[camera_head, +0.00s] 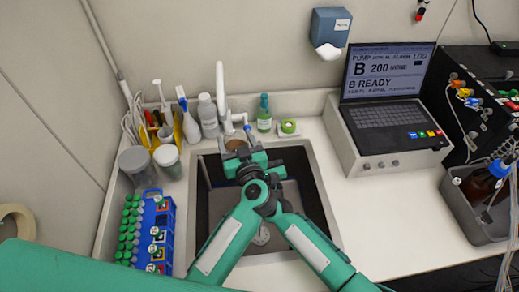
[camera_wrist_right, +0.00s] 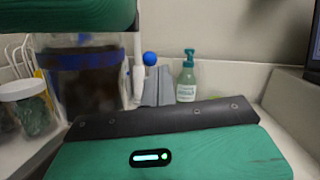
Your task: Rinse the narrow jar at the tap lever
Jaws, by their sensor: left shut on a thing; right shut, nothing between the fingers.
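The narrow jar (camera_head: 236,145), with brownish contents, is mostly hidden behind my grippers in the head view. In the right wrist view a clear jar with a blue band and dark contents (camera_wrist_right: 92,85) stands close at the left. My left gripper (camera_head: 232,157) is shut on the jar over the back of the sink. My right gripper (camera_head: 251,142) is shut and empty, close beside it; its dark jaws show in the wrist view (camera_wrist_right: 165,118). The tap lever (camera_head: 247,127) has a blue knob (camera_wrist_right: 150,58), just beyond my right gripper. Contact with the lever cannot be told.
The white tap (camera_head: 220,85) rises behind the sink (camera_head: 318,200). A green soap bottle (camera_head: 264,115), white bottles (camera_head: 208,112) and a blue tube rack (camera_head: 166,212) stand around it. A laptop-like console (camera_head: 385,125) is at right; counter in front of it is clear.

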